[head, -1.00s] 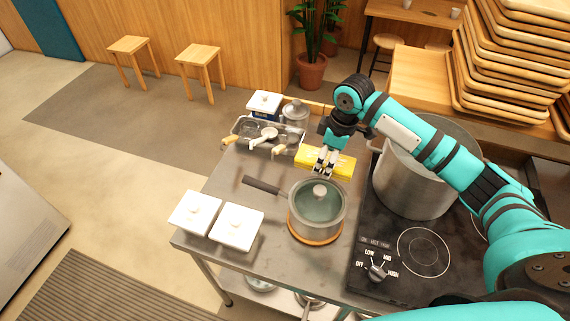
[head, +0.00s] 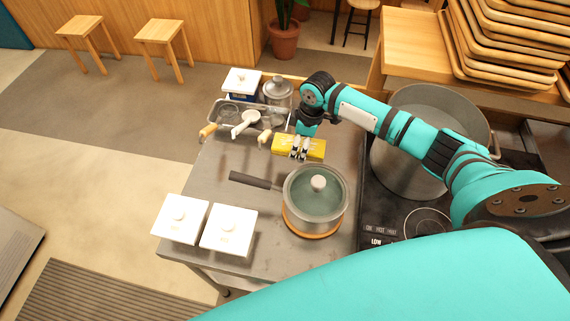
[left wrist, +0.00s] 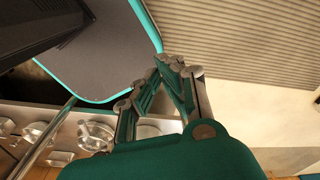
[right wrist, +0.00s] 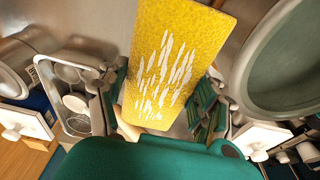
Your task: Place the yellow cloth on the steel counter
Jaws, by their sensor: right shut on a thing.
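The yellow cloth (head: 312,150) is a folded, flat oblong with white streaks. My right gripper (head: 299,153) is shut on it, over the back part of the steel counter (head: 222,168), behind the lidded pot. In the right wrist view the cloth (right wrist: 180,50) rises between the fingers of my right gripper (right wrist: 163,105). I cannot tell whether the cloth touches the counter. My left gripper (left wrist: 174,66) shows only in the left wrist view, its fingertips together and empty, away from the cloth.
A lidded pot (head: 315,192) stands on a wooden trivet in front of the cloth. Two white-lidded containers (head: 229,231) sit front left. A big stockpot (head: 412,165) stands right. The counter's left middle is bare.

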